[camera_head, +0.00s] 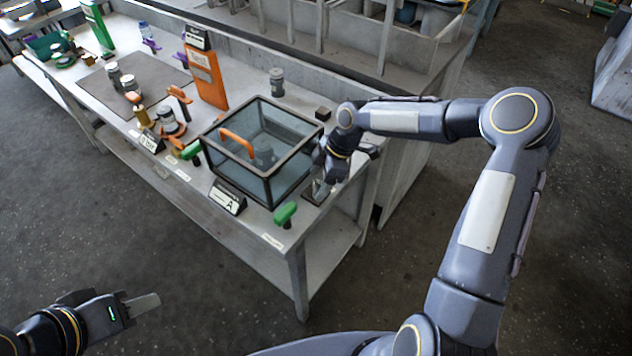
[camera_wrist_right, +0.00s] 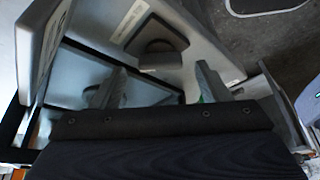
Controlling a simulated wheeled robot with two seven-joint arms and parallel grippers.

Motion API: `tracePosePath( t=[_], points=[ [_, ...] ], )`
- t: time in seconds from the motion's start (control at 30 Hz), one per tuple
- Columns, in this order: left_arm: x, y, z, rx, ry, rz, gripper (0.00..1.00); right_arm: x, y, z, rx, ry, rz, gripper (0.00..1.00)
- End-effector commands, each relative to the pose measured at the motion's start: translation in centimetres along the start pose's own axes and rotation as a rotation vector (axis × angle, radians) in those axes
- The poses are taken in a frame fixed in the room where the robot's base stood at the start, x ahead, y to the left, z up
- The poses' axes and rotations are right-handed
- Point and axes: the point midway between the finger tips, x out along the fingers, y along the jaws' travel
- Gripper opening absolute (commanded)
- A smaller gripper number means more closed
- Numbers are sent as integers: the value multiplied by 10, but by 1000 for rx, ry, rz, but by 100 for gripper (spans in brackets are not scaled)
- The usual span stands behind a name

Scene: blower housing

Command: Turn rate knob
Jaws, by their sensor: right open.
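A dark rounded knob (camera_wrist_right: 162,56) sits on a light grey panel (camera_wrist_right: 185,22) with a small printed label in the right wrist view. I take it for the rate knob, but I cannot read the label. My right gripper (camera_wrist_right: 160,72) is open. Its two fingers are apart, one on each side of the knob in the picture, with the knob just beyond the tips. I cannot tell whether they touch it. In the head view my right gripper (camera_head: 328,176) is low at the bench's right end, hiding the knob. My left gripper (camera_head: 140,305) hangs away from the bench at lower left.
A dark-framed clear box (camera_head: 228,178) with an orange handle stands left of my right gripper. An orange stand (camera_head: 206,80) and several jars are further left.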

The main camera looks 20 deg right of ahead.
Motion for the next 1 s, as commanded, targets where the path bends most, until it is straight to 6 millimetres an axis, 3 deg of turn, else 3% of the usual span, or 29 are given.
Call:
tracePosePath(
  t=[0.2, 0.47, 0.8, 1.0],
  points=[
    [-2, 1, -1, 0, 0, 0, 36, 16, 0, 0, 0, -1, 0, 69],
    [-1, 1, -1, 0, 0, 0, 36, 17, 0, 0, 1, -1, 1, 68],
    [-1, 1, -1, 0, 0, 0, 36, 17, 0, 0, 1, -1, 0, 24],
    [1, 0, 0, 0, 0, 0, 36, 18, 0, 1, 13, -1, 6, 24]
  ],
)
